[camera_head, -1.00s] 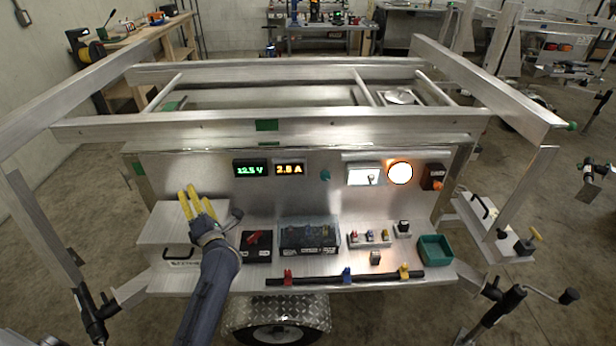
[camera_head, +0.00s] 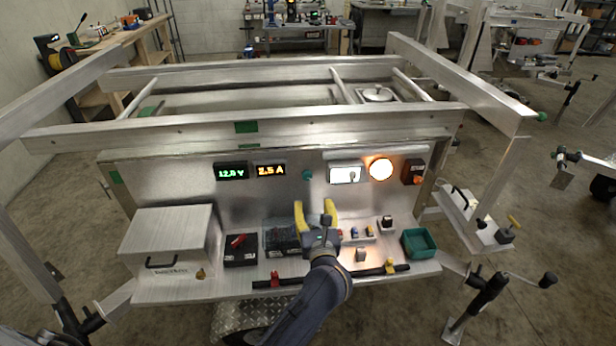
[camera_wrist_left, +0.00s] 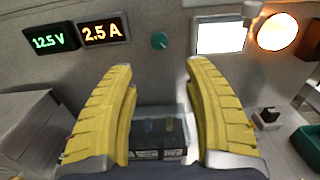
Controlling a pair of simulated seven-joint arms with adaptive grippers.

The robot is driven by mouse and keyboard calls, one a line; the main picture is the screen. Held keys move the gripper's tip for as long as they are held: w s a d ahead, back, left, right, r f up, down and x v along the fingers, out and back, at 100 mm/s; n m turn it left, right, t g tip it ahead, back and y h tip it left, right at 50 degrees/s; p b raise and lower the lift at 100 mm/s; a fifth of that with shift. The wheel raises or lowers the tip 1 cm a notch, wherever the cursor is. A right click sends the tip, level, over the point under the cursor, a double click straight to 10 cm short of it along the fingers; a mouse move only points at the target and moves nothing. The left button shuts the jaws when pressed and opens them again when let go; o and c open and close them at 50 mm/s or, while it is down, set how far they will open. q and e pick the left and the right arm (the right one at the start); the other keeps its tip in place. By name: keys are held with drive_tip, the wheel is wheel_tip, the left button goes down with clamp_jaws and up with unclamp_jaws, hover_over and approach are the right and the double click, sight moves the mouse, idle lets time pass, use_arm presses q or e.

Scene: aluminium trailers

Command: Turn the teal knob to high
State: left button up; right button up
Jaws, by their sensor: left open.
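The teal knob (camera_head: 307,175) is on the upright metal panel, between the amber 2.5 A display and the lit white meter. It also shows in the left wrist view (camera_wrist_left: 159,40), above and between my fingertips. A small mark shows on the knob's face, but its setting is too small to read. My left gripper (camera_head: 315,208) is open and empty, its yellow fingers pointing up at the panel below the knob, apart from it. The fingers also show in the wrist view (camera_wrist_left: 159,68), wide apart. My right gripper is not in view.
Displays (camera_head: 231,171) and a glowing round lamp (camera_head: 380,169) flank the knob. Below, the shelf holds a metal box (camera_head: 165,240), a black switch box (camera_head: 240,250), a clear-lidded fuse box (camera_head: 281,240) and a green tray (camera_head: 419,243). The panel around the knob is clear.

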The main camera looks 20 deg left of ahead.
sight(307, 178)
use_arm(q)
drive_tip(key=x, duration=1.4)
drive_tip(key=shift+w+a, duration=0.1)
drive_tip(key=shift+a, duration=0.05)
drive_tip(key=shift+c, duration=0.3)
clamp_jaws()
